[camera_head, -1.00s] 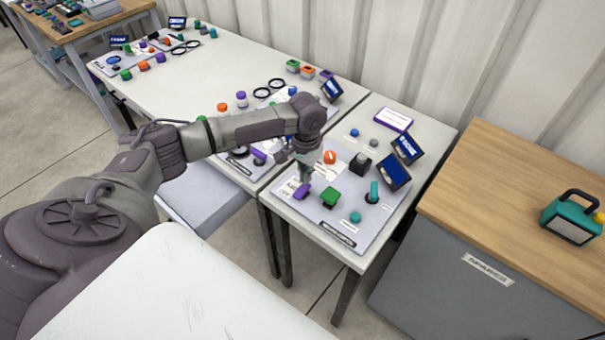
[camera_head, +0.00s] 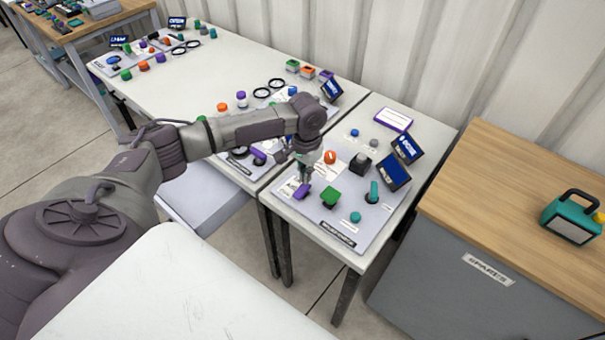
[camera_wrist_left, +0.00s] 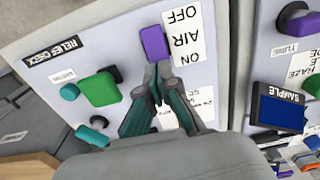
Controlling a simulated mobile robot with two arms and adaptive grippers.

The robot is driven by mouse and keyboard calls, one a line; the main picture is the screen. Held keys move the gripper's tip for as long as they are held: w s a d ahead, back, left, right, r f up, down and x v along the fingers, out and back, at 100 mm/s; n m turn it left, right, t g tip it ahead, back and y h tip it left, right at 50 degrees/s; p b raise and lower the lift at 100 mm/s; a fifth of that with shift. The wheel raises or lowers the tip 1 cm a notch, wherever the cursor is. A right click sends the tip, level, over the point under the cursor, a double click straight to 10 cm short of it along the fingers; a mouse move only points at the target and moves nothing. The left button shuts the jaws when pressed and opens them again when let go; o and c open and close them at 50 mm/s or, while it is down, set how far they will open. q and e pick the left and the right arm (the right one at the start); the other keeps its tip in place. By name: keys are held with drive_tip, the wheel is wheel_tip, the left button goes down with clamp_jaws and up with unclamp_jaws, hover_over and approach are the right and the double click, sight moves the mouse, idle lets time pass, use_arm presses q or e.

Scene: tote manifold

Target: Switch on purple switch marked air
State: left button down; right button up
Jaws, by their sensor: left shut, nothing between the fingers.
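The purple switch (camera_wrist_left: 154,43) sits on the panel beside a white label (camera_wrist_left: 186,40) reading OFF, AIR and ON, upside down in the left wrist view. In the head view the purple switch (camera_head: 301,192) is near the panel's front left edge. My left gripper (camera_wrist_left: 157,96) is shut and empty, its fingertips pointing at the switch's lower end on the ON side of the label. I cannot tell whether they touch it. In the head view my left gripper (camera_head: 305,176) is just behind the switch, over the panel. My right gripper is not in view.
A green switch (camera_head: 331,196) and a teal lever (camera_head: 373,192) stand to the right on the same panel (camera_head: 345,235). An orange knob (camera_head: 330,157), a black block (camera_head: 360,163) and blue screens (camera_head: 394,172) are behind. A wooden-topped cabinet (camera_head: 500,190) stands to the right.

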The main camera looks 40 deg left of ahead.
sight(305, 186)
use_arm(q)
drive_tip(key=shift+f+b, duration=0.4)
drive_tip(key=shift+f, duration=0.9)
idle(0.4)
drive_tip(key=shift+r, duration=0.1)
wheel_tip(305, 186, up, 7)
drive_tip(key=p, duration=0.8)
idle(0.6)
